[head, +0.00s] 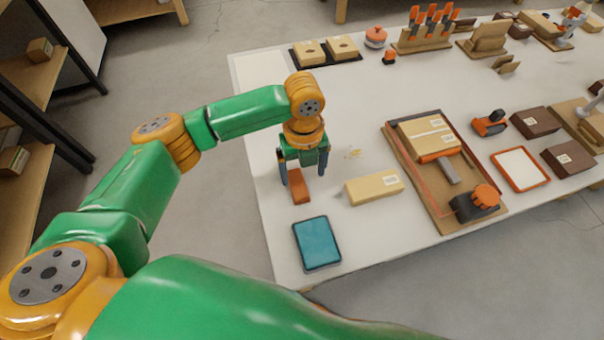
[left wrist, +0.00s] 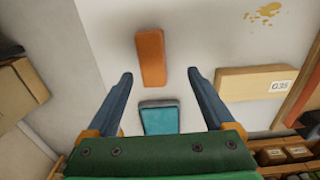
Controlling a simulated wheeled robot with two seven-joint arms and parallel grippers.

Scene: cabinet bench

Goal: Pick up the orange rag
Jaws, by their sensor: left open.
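The orange rag (head: 298,187) is a small folded block lying on the white bench top near its left edge. My left gripper (head: 304,172) hangs over it, pointing down, with its fingers open. In the left wrist view the rag (left wrist: 151,57) shows ahead of and between the two open fingertips (left wrist: 160,77), apart from both, with nothing held. The gripper hides part of the rag's far end in the head view. My right gripper is not in view.
A teal tablet-like item (head: 317,243) lies in front of the rag; it also shows in the left wrist view (left wrist: 159,117). A cardboard box (head: 374,188) lies to the right. A wooden tray (head: 395,155) with tools stands further right.

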